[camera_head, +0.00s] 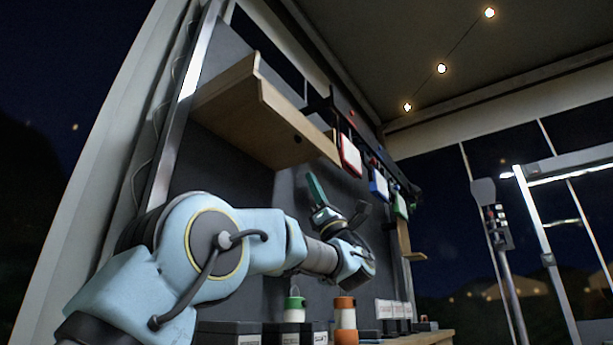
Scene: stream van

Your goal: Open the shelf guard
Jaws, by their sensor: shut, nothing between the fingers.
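A wooden shelf (236,112) is mounted high on the dark wall, left of centre. A light wooden board (290,122) runs along its front edge, with a small dark round spot near its right end. I take this board to be the shelf guard; no hinge or latch can be made out. My gripper (340,212) is below and right of the shelf, apart from the board. It is shut and empty. A dark green upright piece (316,188) shows at my gripper; I cannot tell whether it is part of it or behind it.
Red (350,157), blue (379,186) and green (401,206) fronted items hang from a dark rail right of the shelf. Below, a counter (428,338) carries a green-topped bottle (294,308), an orange-topped bottle (345,312) and several dark boxes. A post (497,230) stands at right.

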